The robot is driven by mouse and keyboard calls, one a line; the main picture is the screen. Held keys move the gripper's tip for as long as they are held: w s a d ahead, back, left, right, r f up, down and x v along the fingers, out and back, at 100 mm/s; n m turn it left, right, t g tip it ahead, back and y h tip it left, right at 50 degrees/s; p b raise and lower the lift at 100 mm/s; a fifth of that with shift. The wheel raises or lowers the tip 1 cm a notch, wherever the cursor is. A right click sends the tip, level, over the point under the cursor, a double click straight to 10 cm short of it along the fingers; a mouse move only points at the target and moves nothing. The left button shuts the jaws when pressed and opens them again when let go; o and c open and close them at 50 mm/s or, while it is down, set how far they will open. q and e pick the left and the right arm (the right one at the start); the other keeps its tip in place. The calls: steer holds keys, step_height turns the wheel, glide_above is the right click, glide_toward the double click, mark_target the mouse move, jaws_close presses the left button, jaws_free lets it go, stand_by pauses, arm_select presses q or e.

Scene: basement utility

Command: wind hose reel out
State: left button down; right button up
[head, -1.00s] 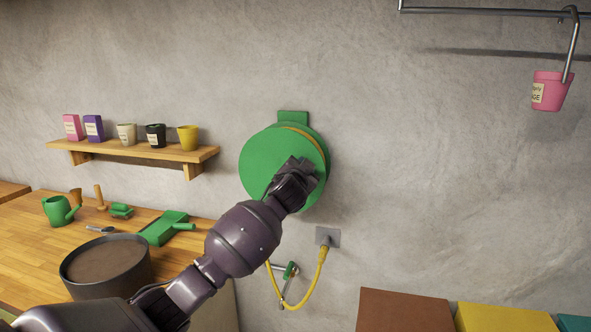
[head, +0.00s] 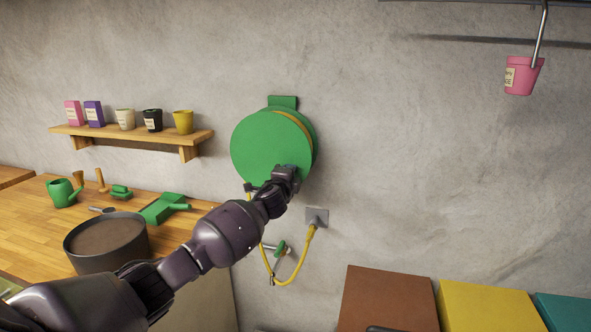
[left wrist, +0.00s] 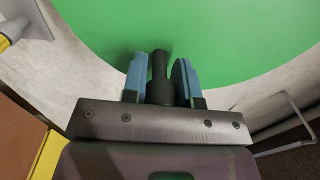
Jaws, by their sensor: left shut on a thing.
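The green hose reel (head: 266,145) is mounted on the concrete wall, with yellow hose wound behind its round front disc. A yellow hose (head: 304,258) loops below it, near a grey wall plate (head: 317,217) and a green-handled tap (head: 280,247). My left gripper (head: 287,174) is at the lower right part of the disc. In the left wrist view its two blue-padded fingers (left wrist: 161,80) are closed around the reel's dark crank handle (left wrist: 159,66), with the green disc (left wrist: 220,35) filling the space behind. My right gripper is not in view.
A shelf (head: 130,137) carries pots and packets. Brown (head: 385,300) and yellow (head: 490,307) boxes stand lower right. A pink pot (head: 524,75) hangs from a rail.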

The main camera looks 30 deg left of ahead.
arm_select(q)
steer(key=s+a+f+m, duration=0.1)
steer(key=a+f+m, duration=0.3)
steer(key=a+m, duration=0.3)
steer(key=shift+s+a+f+m+h, duration=0.2)
steer(key=shift+s+f+m+h, duration=0.15)
steer(key=shift+m, duration=2.55)
steer(key=c, duration=0.9)
jaws_free()
steer(key=shift+s, duration=0.1)
steer(key=shift+p+v, duration=0.75)
steer(key=shift+v, duration=4.6)
